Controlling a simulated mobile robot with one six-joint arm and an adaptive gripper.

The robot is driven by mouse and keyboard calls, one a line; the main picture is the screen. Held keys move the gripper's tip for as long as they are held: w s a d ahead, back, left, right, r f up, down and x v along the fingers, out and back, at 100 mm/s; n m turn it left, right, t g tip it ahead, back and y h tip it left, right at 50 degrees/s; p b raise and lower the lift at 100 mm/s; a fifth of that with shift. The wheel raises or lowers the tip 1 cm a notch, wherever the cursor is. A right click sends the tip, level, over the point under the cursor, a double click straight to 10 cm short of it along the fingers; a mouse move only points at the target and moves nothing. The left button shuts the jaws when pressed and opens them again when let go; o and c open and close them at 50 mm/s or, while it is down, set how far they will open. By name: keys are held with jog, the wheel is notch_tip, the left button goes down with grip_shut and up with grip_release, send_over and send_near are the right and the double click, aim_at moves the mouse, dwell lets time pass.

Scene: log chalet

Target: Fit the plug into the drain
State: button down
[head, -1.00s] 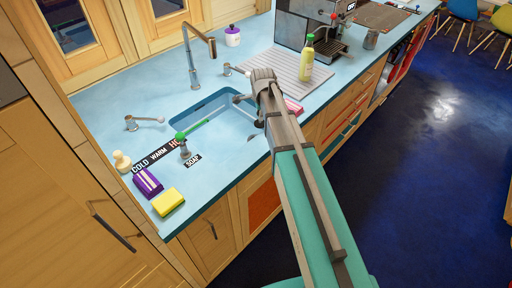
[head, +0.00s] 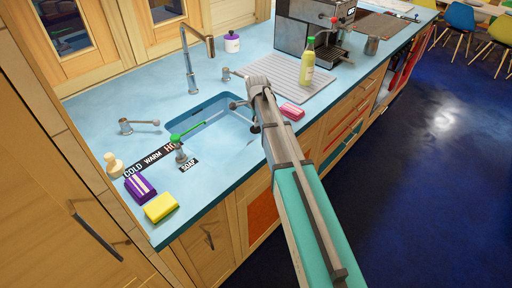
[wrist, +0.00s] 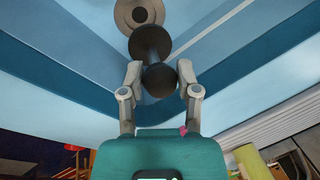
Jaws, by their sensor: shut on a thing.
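My gripper (wrist: 158,76) is shut on the knob of the dark plug (wrist: 150,41) in the wrist view, one finger on each side. The plug's wide disc points away from the fingers. Beyond it is the drain (wrist: 124,15), a grey ring with a dark centre, partly covered by the disc at the top edge. The plug appears apart from the drain, a little off its centre; I cannot tell the gap.
A tall tap (head: 190,65) stands behind the sink. A green-handled soap lever (head: 183,140) is at its front left. A pink sponge (head: 291,110) lies right of my arm, before a ribbed drainer (head: 285,78) and a yellow bottle (head: 307,70). A yellow sponge (head: 161,207) lies front left.

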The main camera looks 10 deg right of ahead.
aim_at(255, 129)
jog(key=shift+f, duration=0.15)
notch_tip(255, 129, down, 6)
jog(key=b, duration=0.6)
jog(key=shift+f+b, duration=1.9)
jog(key=shift+b, duration=0.1)
jog(key=shift+f, duration=0.1)
jog(key=shift+c, duration=1.6)
grip_release()
notch_tip(255, 129, up, 12)
jog(key=s+p, duration=0.2)
jog(key=p, duration=0.9)
jog(key=shift+s+p, duration=0.2)
jog(key=shift+p, duration=0.2)
